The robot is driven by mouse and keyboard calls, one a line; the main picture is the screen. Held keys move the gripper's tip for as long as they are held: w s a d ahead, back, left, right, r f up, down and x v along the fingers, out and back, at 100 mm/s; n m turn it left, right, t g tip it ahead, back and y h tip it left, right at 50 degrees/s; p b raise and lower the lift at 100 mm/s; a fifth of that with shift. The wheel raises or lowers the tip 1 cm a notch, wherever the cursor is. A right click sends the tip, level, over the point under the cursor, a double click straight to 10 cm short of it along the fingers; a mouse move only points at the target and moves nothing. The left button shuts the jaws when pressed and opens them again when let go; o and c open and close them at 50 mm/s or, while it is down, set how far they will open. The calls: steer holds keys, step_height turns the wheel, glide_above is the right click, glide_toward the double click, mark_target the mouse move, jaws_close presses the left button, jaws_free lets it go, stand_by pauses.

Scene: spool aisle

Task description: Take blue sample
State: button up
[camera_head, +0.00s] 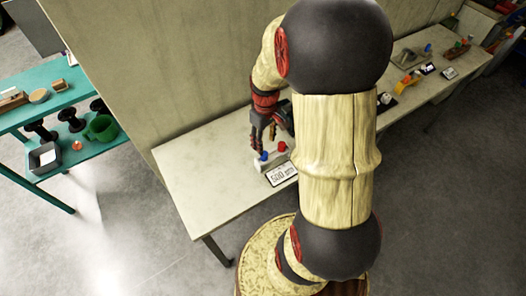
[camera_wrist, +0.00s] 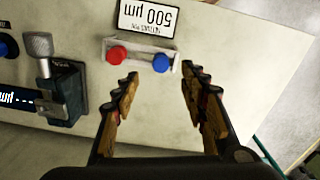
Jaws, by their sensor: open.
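A blue sample (camera_wrist: 161,63) and a red sample (camera_wrist: 116,55) sit side by side on a small light holder (camera_wrist: 141,50) on the white table. In the wrist view my gripper (camera_wrist: 164,82) is open and empty, its two fingers spread on either side of the holder's near edge. The blue sample is between the fingertips in the picture, slightly beyond them, and I cannot tell the height gap. In the head view the blue sample (camera_head: 264,156) and red sample (camera_head: 282,146) show just below my gripper (camera_head: 264,146). The arm hides part of the table.
A "500 µm" label card (camera_wrist: 149,18) stands beside the holder. A teal shelf (camera_head: 60,95) with several items stands far left. The table's left part is clear.

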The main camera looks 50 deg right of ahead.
mark_target(264, 159)
step_height(264, 159, down, 3)
steer(key=shift+s+d+r+b, duration=0.1)
steer(key=shift+d+b, duration=0.05)
steer(key=shift+b, duration=0.2)
steer(key=shift+w+a+f+b, duration=0.15)
steer(key=shift+f+b, duration=0.2)
steer(key=shift+f, duration=1)
steer(key=shift+w+a+f+b, duration=0.1)
steer(key=shift+f+b, duration=0.25)
steer(key=shift+f, duration=0.95)
steer(key=c, duration=0.3)
steer(key=c, duration=0.7)
steer(key=shift+c, duration=0.4)
